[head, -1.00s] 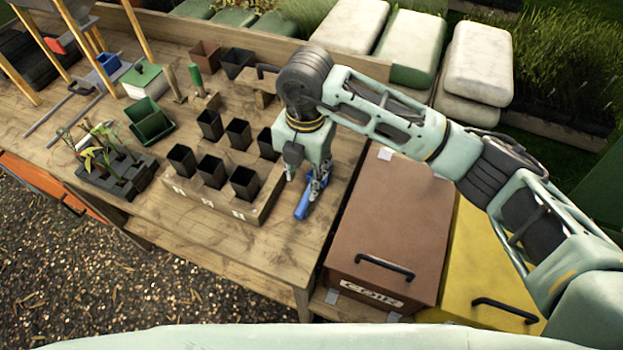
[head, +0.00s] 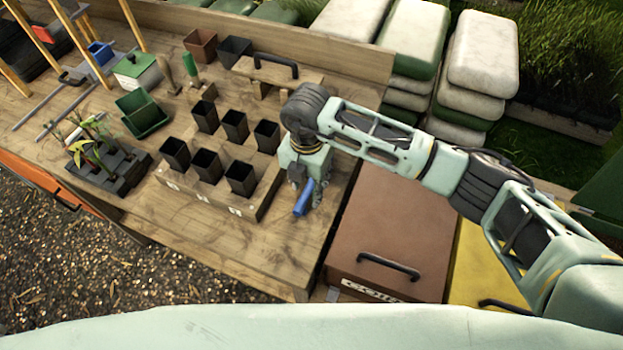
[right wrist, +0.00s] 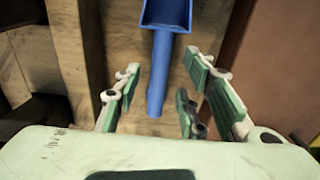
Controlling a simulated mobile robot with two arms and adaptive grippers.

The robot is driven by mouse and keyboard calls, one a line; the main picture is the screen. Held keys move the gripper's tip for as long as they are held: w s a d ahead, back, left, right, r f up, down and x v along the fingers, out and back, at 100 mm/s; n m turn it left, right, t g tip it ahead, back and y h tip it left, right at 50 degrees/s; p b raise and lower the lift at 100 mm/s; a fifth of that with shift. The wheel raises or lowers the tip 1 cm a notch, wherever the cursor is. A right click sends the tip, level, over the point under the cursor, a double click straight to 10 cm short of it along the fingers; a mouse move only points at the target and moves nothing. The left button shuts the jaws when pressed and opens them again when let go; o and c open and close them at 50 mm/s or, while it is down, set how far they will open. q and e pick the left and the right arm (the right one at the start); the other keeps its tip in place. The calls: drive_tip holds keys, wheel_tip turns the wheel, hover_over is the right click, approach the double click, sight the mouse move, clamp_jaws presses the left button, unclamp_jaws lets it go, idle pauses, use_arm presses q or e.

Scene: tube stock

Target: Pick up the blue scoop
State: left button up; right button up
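The blue scoop (head: 304,198) lies near the right end of the wooden bench. In the right wrist view the scoop (right wrist: 157,70) has its tray-like end at the top and its handle pointing toward the gripper. My right gripper (head: 308,192) is low over the scoop. In the right wrist view the right gripper (right wrist: 163,80) is open, with fingers on both sides of the handle and gaps between them and it. Part of the scoop is hidden by the gripper in the head view. My left gripper is not in view.
A wooden block rack (head: 215,204) with several black pots stands left of the gripper. A brown lidded box (head: 390,225) is close on the right, beyond the bench edge. A wooden piece with a dark handle (head: 275,72) stands behind. The bench front is clear.

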drive_tip(key=shift+w+f, duration=0.1)
drive_tip(key=shift+f, duration=0.7)
drive_tip(key=shift+c, duration=0.7)
clamp_jaws()
